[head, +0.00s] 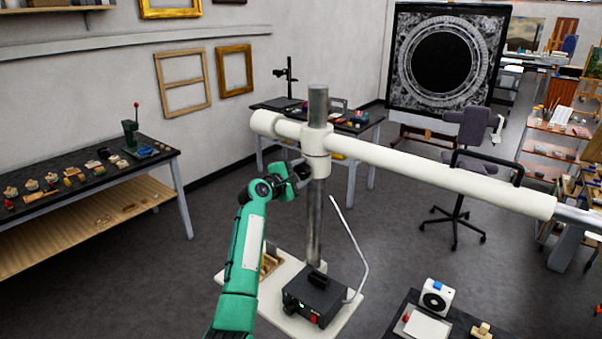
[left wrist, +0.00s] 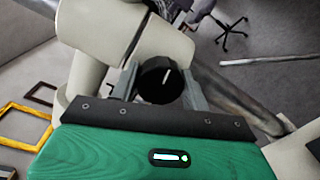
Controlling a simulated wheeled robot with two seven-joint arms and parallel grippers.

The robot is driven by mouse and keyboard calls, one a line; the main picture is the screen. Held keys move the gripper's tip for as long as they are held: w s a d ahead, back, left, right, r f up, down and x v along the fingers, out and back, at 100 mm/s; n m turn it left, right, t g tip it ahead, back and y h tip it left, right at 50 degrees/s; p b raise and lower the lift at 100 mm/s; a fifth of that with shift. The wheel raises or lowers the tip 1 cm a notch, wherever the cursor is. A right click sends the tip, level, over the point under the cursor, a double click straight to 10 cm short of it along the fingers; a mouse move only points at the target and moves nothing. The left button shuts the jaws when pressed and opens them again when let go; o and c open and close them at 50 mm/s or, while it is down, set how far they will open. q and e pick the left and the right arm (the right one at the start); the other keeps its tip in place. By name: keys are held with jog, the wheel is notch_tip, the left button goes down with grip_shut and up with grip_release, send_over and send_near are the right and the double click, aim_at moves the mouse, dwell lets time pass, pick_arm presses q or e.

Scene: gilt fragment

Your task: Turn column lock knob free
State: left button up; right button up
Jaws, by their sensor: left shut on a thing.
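The column lock knob (left wrist: 160,80) is round and black with a pale line on its face, in the middle of the left wrist view. My left gripper (left wrist: 161,83) is shut on it, with a grey finger on either side. In the head view my left gripper (head: 297,172) is at the left side of the white collar (head: 317,150) on the metal column (head: 314,215). The knob is mostly hidden there by the gripper. My right gripper is in neither view.
A long white horizontal arm (head: 430,171) crosses the column top and reaches right. A black box (head: 315,297) and a bent pale rod (head: 350,245) stand on the white base plate (head: 342,318). Workbenches stand left and behind; open floor lies between.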

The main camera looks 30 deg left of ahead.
pick_arm(q)
jog(key=o, duration=0.9)
jog(key=shift+o, duration=0.4)
jog(key=shift+s+f, duration=0.1)
jog(key=shift+s, duration=0.15)
jog(key=s+a+b, duration=0.1)
jog(key=s+b, duration=0.5)
jog(key=s, duration=0.7)
jog(key=shift+a+r, duration=0.2)
jog(key=shift+r, duration=0.2)
jog(key=shift+s, duration=0.1)
